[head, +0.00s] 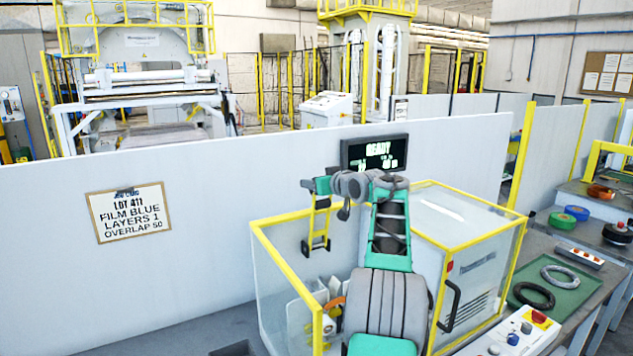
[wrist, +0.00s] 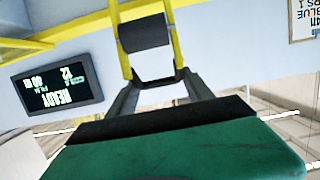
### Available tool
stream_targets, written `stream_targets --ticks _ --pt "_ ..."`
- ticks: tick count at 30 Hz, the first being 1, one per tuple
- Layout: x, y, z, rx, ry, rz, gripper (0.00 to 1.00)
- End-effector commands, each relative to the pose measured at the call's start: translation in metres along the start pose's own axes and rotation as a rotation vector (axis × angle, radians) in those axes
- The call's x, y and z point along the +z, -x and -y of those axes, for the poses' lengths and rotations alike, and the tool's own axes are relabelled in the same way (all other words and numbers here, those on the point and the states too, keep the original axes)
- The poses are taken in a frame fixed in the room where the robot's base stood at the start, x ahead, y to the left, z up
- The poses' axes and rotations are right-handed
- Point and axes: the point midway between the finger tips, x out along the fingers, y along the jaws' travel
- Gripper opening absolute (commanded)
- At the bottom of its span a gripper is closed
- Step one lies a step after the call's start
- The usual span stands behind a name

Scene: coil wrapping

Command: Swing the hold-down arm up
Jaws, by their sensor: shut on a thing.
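The hold-down arm (head: 312,228) is a yellow frame with dark cross pieces, standing nearly upright in front of the white wall in the head view. In the wrist view its yellow rails (wrist: 118,40) run on either side of a black roller (wrist: 145,33). My gripper (head: 312,186) is at the upper end of the hold-down arm. In the wrist view my gripper (wrist: 163,88) has its grey fingers around the dark end of the arm, shut on it. My own arm hides part of the machine in the head view.
A yellow-framed clear guard (head: 470,215) stands right of my arm. A sign (head: 129,212) hangs on the white wall (head: 50,260). A bench with coils on a green mat (head: 572,290) lies at right.

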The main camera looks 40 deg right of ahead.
Motion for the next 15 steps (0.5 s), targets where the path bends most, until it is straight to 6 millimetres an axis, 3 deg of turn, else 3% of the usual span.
stream_targets --ticks 1,14,15 --pt "0.0069 -0.0021 -0.0012 -0.002 -0.006 0.01 0.0" --pt "0.0108 -0.0005 -0.0078 0.004 -0.01 0.014 0.0" --pt "0.0111 -0.0004 -0.008 0.005 -0.01 0.015 0.61"
